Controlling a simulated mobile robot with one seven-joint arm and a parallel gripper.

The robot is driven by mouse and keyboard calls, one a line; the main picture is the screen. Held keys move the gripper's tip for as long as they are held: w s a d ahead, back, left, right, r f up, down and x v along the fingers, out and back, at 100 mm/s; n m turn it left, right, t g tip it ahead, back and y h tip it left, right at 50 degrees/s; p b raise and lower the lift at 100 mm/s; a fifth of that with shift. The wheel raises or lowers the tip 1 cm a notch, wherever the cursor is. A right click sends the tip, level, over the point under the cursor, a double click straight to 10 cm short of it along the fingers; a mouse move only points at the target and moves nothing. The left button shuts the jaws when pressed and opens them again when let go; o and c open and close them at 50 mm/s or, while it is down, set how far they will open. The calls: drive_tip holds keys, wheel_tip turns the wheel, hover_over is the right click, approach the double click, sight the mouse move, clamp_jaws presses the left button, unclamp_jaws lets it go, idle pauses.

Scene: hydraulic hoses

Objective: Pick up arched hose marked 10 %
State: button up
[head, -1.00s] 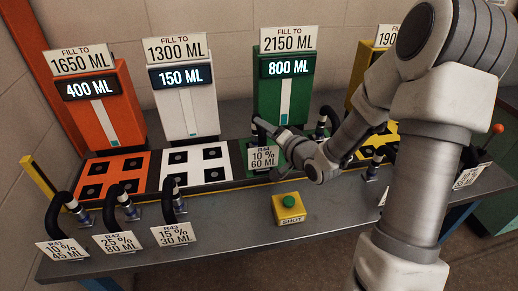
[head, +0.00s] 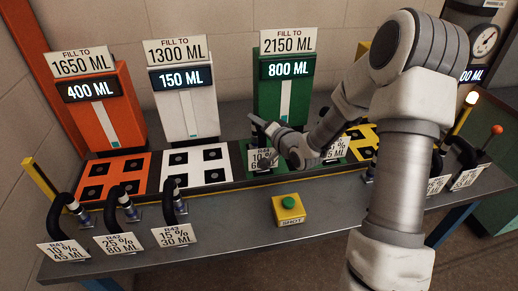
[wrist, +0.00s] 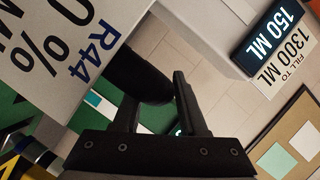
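The R44 hose's sign, "10 % 60 ML" (head: 262,158), stands in front of the green machine; in the wrist view the sign (wrist: 55,45) shows large and tilted, cut off at the edge. Its black arched hose (wrist: 143,76) lies close ahead of my gripper (wrist: 158,95). The two fingers stand apart with a gap between them, and the hose shows at that gap; contact is unclear. In the head view my gripper (head: 270,130) is just above the R44 sign. Another 10 % hose, R41 (head: 58,212), stands at the far left behind its sign "10 % 45 ML" (head: 64,250).
Hoses R42 (head: 113,207) and R43 (head: 169,201) stand beside R41. A yellow shot box (head: 289,210) with a green button sits at the bench front. Another sign (head: 335,149) is right of my gripper. Orange (head: 98,105), white (head: 185,105) and green (head: 284,100) machines stand behind.

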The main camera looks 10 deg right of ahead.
clamp_jaws()
drive_tip(key=shift+r, duration=0.1)
idle(1.0)
